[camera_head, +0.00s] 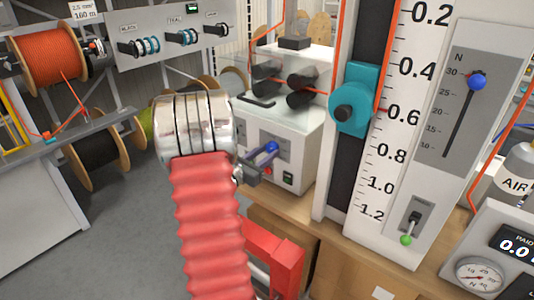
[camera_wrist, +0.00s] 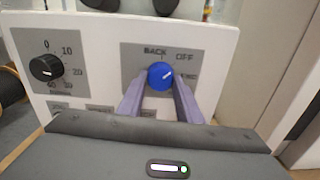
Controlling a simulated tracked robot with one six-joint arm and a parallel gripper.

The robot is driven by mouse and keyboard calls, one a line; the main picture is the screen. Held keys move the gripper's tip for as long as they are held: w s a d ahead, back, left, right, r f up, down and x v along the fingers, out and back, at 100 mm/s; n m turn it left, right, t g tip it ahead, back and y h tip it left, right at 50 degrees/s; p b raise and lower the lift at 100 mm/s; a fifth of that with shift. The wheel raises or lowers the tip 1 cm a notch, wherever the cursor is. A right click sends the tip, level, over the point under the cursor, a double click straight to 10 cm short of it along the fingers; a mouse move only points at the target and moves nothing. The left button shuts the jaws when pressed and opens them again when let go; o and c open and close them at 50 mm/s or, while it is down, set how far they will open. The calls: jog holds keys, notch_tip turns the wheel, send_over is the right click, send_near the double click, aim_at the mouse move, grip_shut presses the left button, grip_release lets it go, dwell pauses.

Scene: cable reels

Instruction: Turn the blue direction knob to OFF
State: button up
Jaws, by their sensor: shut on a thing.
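The blue direction knob (camera_wrist: 160,74) sits on a grey plate (camera_wrist: 132,58) on the front of a white machine (camera_wrist: 85,35). The plate shows BACK above the knob, OFF to its upper right, and another label at the right partly hidden by a finger. A pale mark on the knob's face points to the right and slightly up, roughly between OFF and the lower label. My gripper (camera_wrist: 159,88) is shut on the knob, one violet finger on each side. In the head view the knob is hardly separable from my gripper (camera_head: 264,153).
A black dial (camera_wrist: 45,68) with numbers is left of the knob. In the head view, a green switch (camera_head: 288,178) is low on the white machine (camera_head: 300,130), and black rollers (camera_head: 300,90) are above. A tall scale (camera_head: 395,130) stands close on the right.

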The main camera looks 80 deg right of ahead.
jog(key=o, duration=1)
jog(key=shift+o, duration=0.2)
jog(key=v, duration=1.4)
jog(key=shift+d+f, duration=0.1)
